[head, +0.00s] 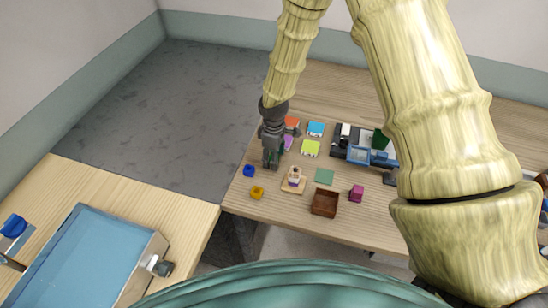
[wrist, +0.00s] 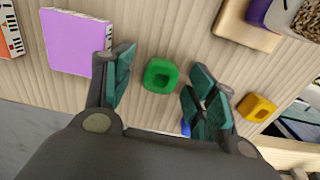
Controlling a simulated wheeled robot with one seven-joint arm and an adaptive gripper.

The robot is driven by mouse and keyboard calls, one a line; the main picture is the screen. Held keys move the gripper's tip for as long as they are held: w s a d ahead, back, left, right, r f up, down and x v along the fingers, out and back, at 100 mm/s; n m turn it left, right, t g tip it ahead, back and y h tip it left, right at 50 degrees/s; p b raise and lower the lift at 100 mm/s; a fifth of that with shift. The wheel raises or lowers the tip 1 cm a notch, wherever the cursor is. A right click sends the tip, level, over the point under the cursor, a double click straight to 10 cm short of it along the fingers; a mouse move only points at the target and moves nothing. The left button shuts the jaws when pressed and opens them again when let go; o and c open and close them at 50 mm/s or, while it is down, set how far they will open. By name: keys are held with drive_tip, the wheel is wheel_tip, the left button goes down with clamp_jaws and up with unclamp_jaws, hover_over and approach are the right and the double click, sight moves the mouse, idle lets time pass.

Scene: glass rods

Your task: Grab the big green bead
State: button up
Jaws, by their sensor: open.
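The big green bead (wrist: 160,75) lies on the wooden table in the wrist view, a rounded green block with a square hole. My gripper (wrist: 160,88) is open above it, with one teal-padded finger on each side of the bead. The fingers look apart from it. In the head view my gripper (head: 271,160) points down over the table's left part, and the green bead is hard to make out there, hidden at or behind the fingers.
In the head view a brown box (head: 324,203) and a small figure on a wooden base (head: 293,184) stand nearby.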

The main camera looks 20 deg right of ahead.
drive_tip(key=c, duration=1)
drive_tip(key=shift+c, duration=0.3)
drive_tip(key=shift+r, duration=0.15)
